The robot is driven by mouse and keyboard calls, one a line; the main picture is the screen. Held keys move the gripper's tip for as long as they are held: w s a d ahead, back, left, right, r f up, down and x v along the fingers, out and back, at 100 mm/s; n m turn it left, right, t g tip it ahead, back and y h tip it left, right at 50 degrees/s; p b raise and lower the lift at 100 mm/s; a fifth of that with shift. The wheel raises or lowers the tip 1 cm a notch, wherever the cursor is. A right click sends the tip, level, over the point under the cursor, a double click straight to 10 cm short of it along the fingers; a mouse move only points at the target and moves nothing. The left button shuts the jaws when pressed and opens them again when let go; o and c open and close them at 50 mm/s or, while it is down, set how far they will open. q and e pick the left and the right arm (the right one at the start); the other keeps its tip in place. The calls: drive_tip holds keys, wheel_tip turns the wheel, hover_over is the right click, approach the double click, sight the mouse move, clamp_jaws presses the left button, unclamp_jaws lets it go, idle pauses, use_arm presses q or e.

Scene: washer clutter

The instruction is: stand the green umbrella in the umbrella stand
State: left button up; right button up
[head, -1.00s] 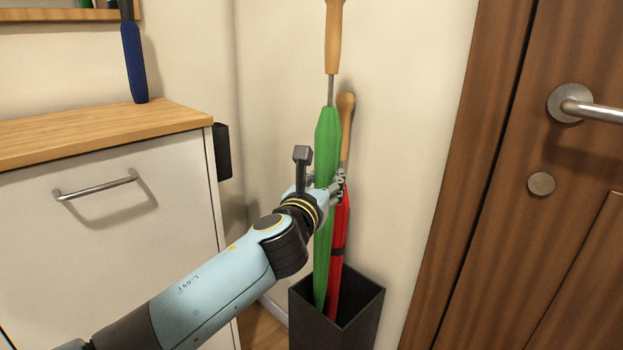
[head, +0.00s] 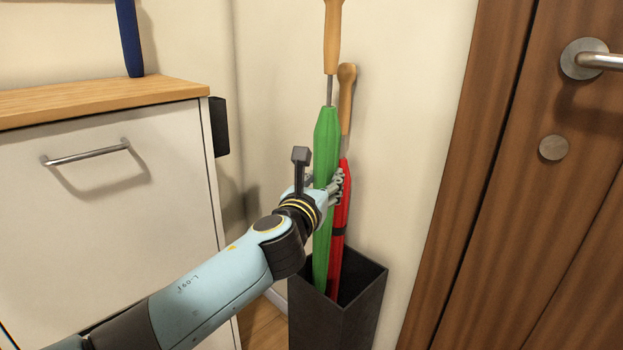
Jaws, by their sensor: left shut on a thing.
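The green umbrella (head: 325,150) stands nearly upright with its wooden handle (head: 332,40) up, running past the top of the picture. My left gripper (head: 325,188) is shut on its green canopy at mid-length. The black square umbrella stand (head: 315,318) is on the floor at the bottom centre. The umbrella's lower part passes behind the stand's front rim, in its opening, and its tip is hidden. Whether the tip touches the bottom cannot be told. My right gripper is not in view.
A red umbrella (head: 340,205) with a wooden handle leans in the stand, just right of and behind the green one. A white cabinet (head: 110,220) with a wooden top is at left. A brown door (head: 560,220) is at right. The wall is close behind.

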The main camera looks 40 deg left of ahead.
use_arm(q)
wheel_tip(320, 180, down, 4)
drive_tip(key=b, duration=0.3)
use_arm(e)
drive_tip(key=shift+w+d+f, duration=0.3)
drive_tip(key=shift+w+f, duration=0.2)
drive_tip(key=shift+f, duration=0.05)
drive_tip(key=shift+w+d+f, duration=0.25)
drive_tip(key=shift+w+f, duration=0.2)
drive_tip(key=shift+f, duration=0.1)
use_arm(q)
drive_tip(key=o, duration=1.1)
drive_tip(key=shift+o, duration=0.8)
drive_tip(key=shift+s+f, duration=0.1)
drive_tip(key=shift+f, duration=0.05)
drive_tip(key=v, duration=1.2)
